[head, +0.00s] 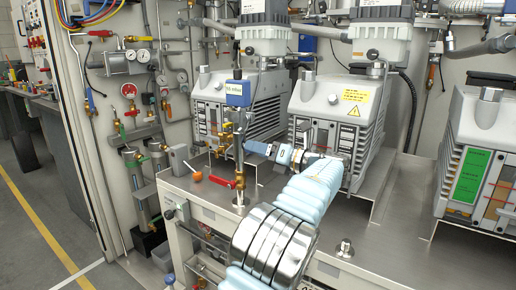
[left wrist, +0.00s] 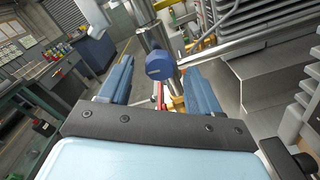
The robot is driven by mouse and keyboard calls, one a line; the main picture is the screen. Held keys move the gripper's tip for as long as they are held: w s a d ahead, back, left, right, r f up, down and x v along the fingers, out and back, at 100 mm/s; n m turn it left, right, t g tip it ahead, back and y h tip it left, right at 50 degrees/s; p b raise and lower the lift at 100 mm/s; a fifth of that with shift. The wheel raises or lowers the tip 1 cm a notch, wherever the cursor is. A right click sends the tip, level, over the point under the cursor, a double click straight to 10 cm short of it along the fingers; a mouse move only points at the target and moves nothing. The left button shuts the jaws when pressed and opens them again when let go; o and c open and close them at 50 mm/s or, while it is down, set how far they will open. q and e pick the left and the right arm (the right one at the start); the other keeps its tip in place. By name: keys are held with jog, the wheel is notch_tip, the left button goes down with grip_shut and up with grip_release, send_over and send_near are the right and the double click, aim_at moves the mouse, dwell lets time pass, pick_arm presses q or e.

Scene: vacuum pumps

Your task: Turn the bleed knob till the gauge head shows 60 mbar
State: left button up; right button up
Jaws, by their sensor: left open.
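The blue gauge head (head: 237,93) stands on a thin metal pipe in front of the pumps; its small display ends in "mbar", but the digits are too small to read surely. The blue bleed knob (left wrist: 160,66) sits beside a steel pipe in the left wrist view, centred between the fingers and a little beyond them. My left gripper (head: 254,147) is beside the pipe below the gauge head, its fingers pointing left. In the left wrist view the left gripper (left wrist: 158,90) is open, with no visible contact on the knob. In the head view its fingers hide the knob.
A red lever handle (head: 221,182) and an orange knob (head: 197,176) are low beside the pipe. Pumps (head: 333,115) stand close behind and right of my arm. A wall panel with gauges and valves (head: 130,90) is at left. The metal bench top (head: 375,225) is mostly clear at right.

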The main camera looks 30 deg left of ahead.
pick_arm(q)
jog(key=shift+d, duration=0.2)
jog(key=shift+d, duration=0.1)
jog(key=shift+s+d+p, duration=0.15)
jog(key=shift+d+p, duration=0.25)
jog(key=shift+d, duration=1.05)
jog(key=shift+s+d+p, duration=0.15)
jog(key=shift+d+p, duration=0.2)
jog(key=shift+d, duration=1.1)
